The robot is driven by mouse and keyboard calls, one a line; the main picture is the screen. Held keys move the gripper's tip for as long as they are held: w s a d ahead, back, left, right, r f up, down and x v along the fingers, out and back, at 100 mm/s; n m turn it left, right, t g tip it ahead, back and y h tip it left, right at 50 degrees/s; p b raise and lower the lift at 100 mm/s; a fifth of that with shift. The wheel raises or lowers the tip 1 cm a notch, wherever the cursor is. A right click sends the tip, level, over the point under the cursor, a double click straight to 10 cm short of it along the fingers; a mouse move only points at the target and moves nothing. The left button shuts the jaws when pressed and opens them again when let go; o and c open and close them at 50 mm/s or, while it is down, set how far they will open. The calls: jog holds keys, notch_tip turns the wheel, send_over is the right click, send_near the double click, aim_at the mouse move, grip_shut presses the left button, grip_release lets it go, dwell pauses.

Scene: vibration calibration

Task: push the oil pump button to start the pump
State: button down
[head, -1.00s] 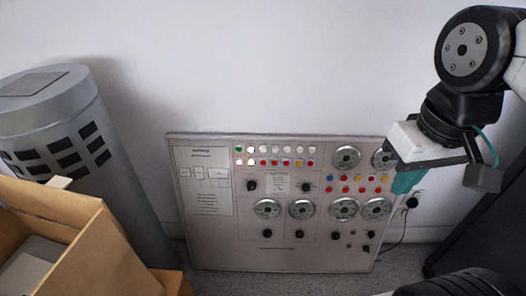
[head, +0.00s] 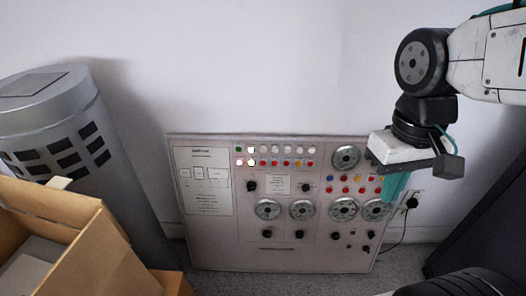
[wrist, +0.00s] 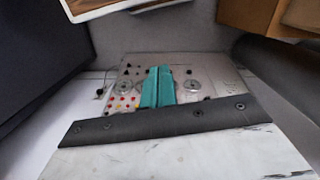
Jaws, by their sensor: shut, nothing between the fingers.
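The control panel (head: 205,240) stands low against the wall in the head view, with lamps, gauges, dark knobs and rows of coloured buttons (head: 352,184). I cannot read which button is the oil pump's.
A grey cylinder (head: 120,200) stands at the left, with an open cardboard box (head: 85,255) in front of it. A wall socket with a black plug and cable (head: 411,202) is right of the panel. A dark cabinet (head: 490,235) stands at the far right.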

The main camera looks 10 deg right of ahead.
aim_at(263, 150)
jog(key=w+a+f+n+t+y, duration=0.1)
jog(key=w+a+f+n+t, duration=0.15)
jog(key=w+f, duration=0.75)
jog(key=w+a+f+n+t, duration=0.15)
jog(key=w+f+n, duration=0.25)
jog(key=w+f, duration=0.6)
jog(key=w+a+f+n+t+y, duration=0.1)
jog(key=w+a+f+n+t, duration=0.15)
jog(key=w+f, duration=0.85)
jog(key=a+f+n+t+y, duration=0.2)
jog(key=a+f+n+y, duration=0.1)
jog(key=a+f, duration=0.2)
jog(key=w+a+r+n+t+y, duration=0.3)
jog(key=w+a+r+t+y, duration=0.1)
jog(key=r, duration=0.4)
jog(key=shift+w+r+t, duration=0.2)
jog(key=shift+t, duration=0.25)
jog(key=shift+w, duration=0.1)
jog(key=w+d+f, duration=0.1)
jog(key=w, duration=0.7)
jog(key=shift+w+d+f, duration=0.15)
jog(key=shift+d+f, duration=0.2)
jog(key=shift+f, duration=0.05)
jog(key=shift+w, duration=0.2)
